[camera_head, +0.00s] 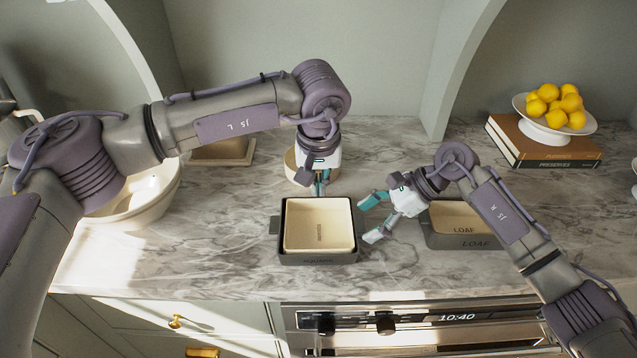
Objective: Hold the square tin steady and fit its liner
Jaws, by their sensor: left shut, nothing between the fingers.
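The dark grey square tin (318,260) stands on the marble counter near its front edge, lettering on its front wall. Its cream square liner (318,238) lies within the tin's outline, with a dark gap along the left side. I cannot tell whether it sits fully down. My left gripper (320,190) is shut and empty, pointing down at the tin's back rim; I cannot tell whether it touches. My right gripper (368,220) is open and empty just right of the tin, its teal-and-grey fingers spread towards the tin's right side.
A grey loaf tin (440,241) with a cream liner stands at right, partly behind my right arm. A large cream bowl (140,208) is at left. Books (545,150) under a lemon dish (545,128) stand at back right. An oven (420,325) is below the counter edge.

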